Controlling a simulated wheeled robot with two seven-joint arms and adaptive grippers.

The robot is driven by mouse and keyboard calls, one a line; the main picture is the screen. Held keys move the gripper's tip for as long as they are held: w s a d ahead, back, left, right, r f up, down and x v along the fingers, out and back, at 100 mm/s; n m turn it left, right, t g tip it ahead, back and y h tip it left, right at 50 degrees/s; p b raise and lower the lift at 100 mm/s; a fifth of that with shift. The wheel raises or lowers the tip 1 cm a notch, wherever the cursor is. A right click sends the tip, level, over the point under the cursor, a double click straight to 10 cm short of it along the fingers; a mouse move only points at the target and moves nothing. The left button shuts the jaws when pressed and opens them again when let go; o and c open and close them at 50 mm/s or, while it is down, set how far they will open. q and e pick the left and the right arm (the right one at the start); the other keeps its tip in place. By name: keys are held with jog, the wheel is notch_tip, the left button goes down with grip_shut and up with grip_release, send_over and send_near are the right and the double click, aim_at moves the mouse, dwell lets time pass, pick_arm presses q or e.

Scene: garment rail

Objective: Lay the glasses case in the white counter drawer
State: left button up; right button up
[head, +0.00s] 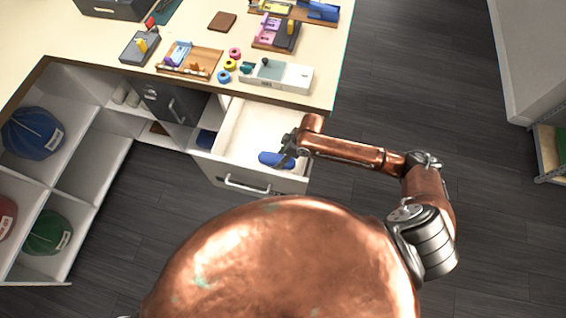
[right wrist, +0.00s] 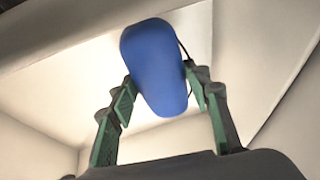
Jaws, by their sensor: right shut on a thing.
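The blue glasses case (head: 270,158) is between the fingers of my right gripper (head: 286,155), over the open white counter drawer (head: 233,182). In the right wrist view the case (right wrist: 155,62) stands out between the two green-padded fingers of the gripper (right wrist: 160,92), with the pale drawer walls (right wrist: 55,85) around it. The gripper is shut on the case. I cannot tell whether the case touches the drawer floor. My left gripper does not show.
The counter top (head: 90,45) above carries a white device (head: 275,75), coloured rings (head: 229,64) and wooden trays (head: 190,62). A dark closed drawer (head: 170,103) is left of the open one. Cubbies with caps (head: 33,133) stand at left. The floor (head: 420,90) at right is clear.

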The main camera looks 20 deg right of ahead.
jog(key=shift+s+d+f+b, duration=0.1)
jog(key=shift+d+f+b, duration=0.1)
jog(key=shift+f, duration=0.55)
jog(key=shift+d+f+b, duration=0.1)
jog(key=shift+d+f, duration=0.1)
jog(key=shift+f, duration=0.5)
jog(key=shift+s+d+f+b, duration=0.1)
jog(key=shift+d+f+b, duration=0.1)
jog(key=shift+f, duration=0.55)
jog(key=shift+f, duration=0.15)
jog(key=o, duration=1.2)
jog(key=p+v, duration=0.2)
jog(key=v, duration=1)
